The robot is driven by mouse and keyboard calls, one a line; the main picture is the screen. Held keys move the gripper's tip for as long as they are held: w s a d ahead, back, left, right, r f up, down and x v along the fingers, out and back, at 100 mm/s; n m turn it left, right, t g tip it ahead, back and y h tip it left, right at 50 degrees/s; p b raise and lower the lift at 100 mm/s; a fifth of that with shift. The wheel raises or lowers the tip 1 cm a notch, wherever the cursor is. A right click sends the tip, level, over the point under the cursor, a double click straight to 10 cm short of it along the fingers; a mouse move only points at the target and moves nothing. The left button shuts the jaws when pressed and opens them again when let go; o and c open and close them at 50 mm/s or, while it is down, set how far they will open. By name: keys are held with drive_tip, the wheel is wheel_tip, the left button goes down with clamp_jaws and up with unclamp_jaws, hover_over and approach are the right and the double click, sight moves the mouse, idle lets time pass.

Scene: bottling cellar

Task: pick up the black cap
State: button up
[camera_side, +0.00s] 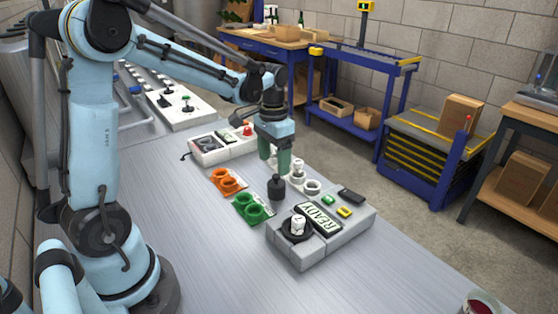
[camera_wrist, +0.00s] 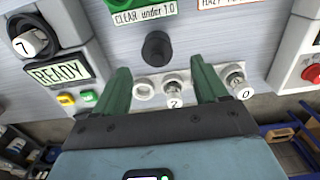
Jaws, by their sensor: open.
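The black cap (camera_side: 276,187) stands upright on the grey bench, a dark cylinder with a narrower top. It also shows in the wrist view (camera_wrist: 157,48), at upper middle, seen from above. My gripper (camera_side: 275,164) is above the bench, behind the cap in the side view. Its two green fingers point down, apart and empty. In the wrist view my gripper (camera_wrist: 161,64) has the cap beyond its fingertips, roughly centred between them across the picture. I see no contact with the cap.
A white ring (camera_wrist: 144,90) and two white-topped pieces marked 2 (camera_wrist: 174,102) and 0 (camera_wrist: 242,92) stand close to the fingers. A READY console (camera_side: 318,218) is at front right.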

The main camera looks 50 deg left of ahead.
sight(276, 175)
drive_tip(key=shift+w+d+f, duration=0.1)
drive_tip(key=shift+d+f, duration=0.05)
drive_tip(key=shift+f, duration=1.65)
drive_tip(key=shift+w+d+f, duration=0.1)
drive_tip(key=shift+f, duration=1.65)
drive_tip(key=c, duration=1)
